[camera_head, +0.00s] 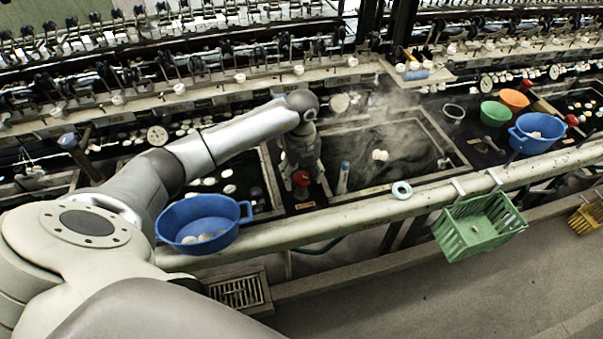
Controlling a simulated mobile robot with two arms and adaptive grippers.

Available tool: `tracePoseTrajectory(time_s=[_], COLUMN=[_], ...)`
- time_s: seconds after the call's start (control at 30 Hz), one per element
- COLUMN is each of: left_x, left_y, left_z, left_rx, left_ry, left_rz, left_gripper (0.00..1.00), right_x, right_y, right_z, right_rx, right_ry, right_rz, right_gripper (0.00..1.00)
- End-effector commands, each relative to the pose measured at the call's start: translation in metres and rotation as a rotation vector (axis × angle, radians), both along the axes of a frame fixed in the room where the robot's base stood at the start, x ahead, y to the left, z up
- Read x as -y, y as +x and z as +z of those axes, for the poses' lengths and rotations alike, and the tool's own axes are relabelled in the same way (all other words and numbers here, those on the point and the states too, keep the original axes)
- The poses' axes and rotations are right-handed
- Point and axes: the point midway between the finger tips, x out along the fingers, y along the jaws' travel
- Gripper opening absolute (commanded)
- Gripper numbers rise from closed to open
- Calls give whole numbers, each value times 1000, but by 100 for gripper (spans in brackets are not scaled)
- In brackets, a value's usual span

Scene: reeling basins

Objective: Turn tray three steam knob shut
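A red steam knob (301,178) stands on a dark post between two basins, just left of the steaming basin (455,148). My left gripper (303,172) points down over this knob, its fingers apart with the knob showing between them. I cannot tell whether the fingers touch it. More red knobs show at the right, one by the blue bowl (572,119) and one farther back (527,84). No tray number is readable. My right gripper is out of view.
A blue bowl (171,222) sits by the pale front rail (350,214) under my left arm. Steam blurs the basin. The floor (450,300) in front is clear.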

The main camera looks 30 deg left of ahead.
Motion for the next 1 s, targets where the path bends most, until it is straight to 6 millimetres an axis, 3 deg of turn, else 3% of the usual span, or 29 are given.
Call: tracePoseTrajectory(time_s=[0.03, 0.33, 0.67, 1.0], left_x=[0, 0, -1, -1], left_y=[0, 0, 0, 1], left_z=[0, 1, 0, -2], left_rx=[0, 0, 1, 3], left_ry=[0, 0, 0, 1], left_rz=[0, 0, -56, -300], left_gripper=[52, 16, 16, 16], right_x=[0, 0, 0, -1], right_y=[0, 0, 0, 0], right_z=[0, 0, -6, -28], right_rx=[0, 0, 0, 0], right_ry=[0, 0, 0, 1], right_rz=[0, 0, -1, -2], right_gripper=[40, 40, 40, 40])
